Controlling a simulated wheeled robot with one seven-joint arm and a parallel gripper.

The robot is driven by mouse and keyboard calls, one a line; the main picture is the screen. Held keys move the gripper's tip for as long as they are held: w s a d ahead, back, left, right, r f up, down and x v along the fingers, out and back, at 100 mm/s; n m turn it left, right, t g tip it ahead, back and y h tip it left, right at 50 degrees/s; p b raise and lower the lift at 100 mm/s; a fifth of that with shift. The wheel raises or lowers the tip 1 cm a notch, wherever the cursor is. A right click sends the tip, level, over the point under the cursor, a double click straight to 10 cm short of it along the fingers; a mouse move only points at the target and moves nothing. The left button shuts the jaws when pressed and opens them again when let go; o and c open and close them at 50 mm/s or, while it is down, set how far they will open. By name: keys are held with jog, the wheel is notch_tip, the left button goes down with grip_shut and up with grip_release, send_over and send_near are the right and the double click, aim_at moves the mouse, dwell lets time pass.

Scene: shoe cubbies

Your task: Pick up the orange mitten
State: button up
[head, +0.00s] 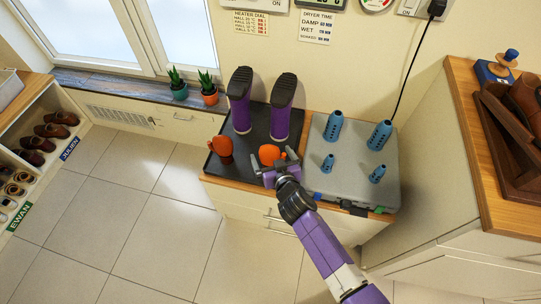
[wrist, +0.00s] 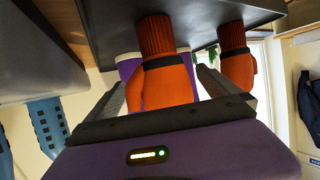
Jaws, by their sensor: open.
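Two orange mittens stand on a black tray (head: 254,150) on the low cabinet. The left mitten (head: 221,148) stands apart from my gripper. The right mitten (head: 268,154) is right at my gripper (head: 274,164), which partly covers it. In the wrist view, which is turned over, this nearer mitten (wrist: 168,82) with its ribbed cuff and dark band lies between my two open fingers. I cannot tell whether either finger touches it. The other mitten (wrist: 237,62) is to the right, outside the fingers.
Two tall purple boots (head: 240,102) stand behind the mittens on the tray. Right of the tray, a grey dryer unit (head: 345,187) carries several blue perforated posts (head: 334,126). Potted plants (head: 208,90) stand on the sill. A wooden-topped cabinet (head: 470,130) stands at the right. The floor at left is clear.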

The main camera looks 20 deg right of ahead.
jog(key=c, duration=1.4)
